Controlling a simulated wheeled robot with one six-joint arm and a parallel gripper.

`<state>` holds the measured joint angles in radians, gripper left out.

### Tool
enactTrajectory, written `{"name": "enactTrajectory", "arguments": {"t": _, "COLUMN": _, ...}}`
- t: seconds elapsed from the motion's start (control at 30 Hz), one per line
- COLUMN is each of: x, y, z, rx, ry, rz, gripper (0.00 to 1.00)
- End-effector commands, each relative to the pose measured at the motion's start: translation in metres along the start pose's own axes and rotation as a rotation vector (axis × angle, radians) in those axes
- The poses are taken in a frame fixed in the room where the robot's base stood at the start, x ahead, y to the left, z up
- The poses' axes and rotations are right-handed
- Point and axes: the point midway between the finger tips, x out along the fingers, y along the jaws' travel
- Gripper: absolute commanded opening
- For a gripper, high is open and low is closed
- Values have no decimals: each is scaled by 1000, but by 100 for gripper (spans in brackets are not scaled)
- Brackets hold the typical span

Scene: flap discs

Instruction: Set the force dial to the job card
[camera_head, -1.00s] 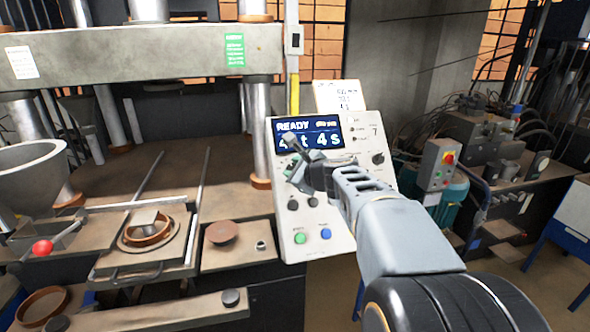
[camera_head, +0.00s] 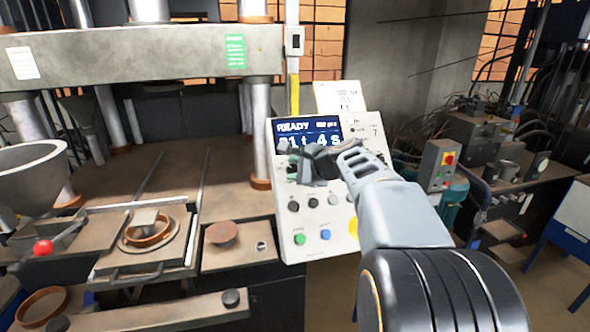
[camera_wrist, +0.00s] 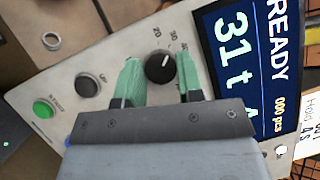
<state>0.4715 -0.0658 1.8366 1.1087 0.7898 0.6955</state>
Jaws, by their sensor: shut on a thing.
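The control panel (camera_head: 345,215) stands tilted beside the press, its blue display (camera_head: 320,132) lit with "READY". In the wrist view the display (camera_wrist: 240,65) shows "31t", with the rest of the line cut off by my gripper. The force dial (camera_wrist: 160,68), a black round knob with a white pointer mark and numbers around it, sits between the green fingertips of my gripper (camera_wrist: 157,78). My gripper is shut on it. In the head view my gripper (camera_head: 308,165) hides the dial. The white job card (camera_head: 340,97) stands above the panel; its print is too small to read fully.
Below the dial are dark knobs (camera_wrist: 88,84), a green button (camera_head: 299,239) and a blue button (camera_head: 326,235). The press bed (camera_head: 150,270) with a ring mould lies left. A grey box with a red button (camera_head: 441,165) stands right.

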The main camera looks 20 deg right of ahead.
Motion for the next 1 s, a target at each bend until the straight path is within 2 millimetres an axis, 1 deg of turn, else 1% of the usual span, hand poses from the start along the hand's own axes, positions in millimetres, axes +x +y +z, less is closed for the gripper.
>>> {"name": "enactTrajectory", "arguments": {"t": 0.23, "x": -1, "y": -2, "z": 0, "rx": -31, "ry": -1, "rz": 10, "gripper": 11}}
{"name": "enactTrajectory", "arguments": {"t": 0.57, "x": -1, "y": -2, "z": 1, "rx": -32, "ry": -1, "rz": 9, "gripper": 11}}
{"name": "enactTrajectory", "arguments": {"t": 0.6, "x": -1, "y": -2, "z": 1, "rx": -32, "ry": -1, "rz": 9, "gripper": 38}}
{"name": "enactTrajectory", "arguments": {"t": 0.8, "x": 0, "y": -2, "z": 1, "rx": -31, "ry": -1, "rz": 12, "gripper": 57}}
{"name": "enactTrajectory", "arguments": {"t": 0.83, "x": 0, "y": -1, "z": 1, "rx": -30, "ry": -1, "rz": 12, "gripper": 59}}
{"name": "enactTrajectory", "arguments": {"t": 1.0, "x": 0, "y": -1, "z": 0, "rx": -30, "ry": -2, "rz": 13, "gripper": 59}}
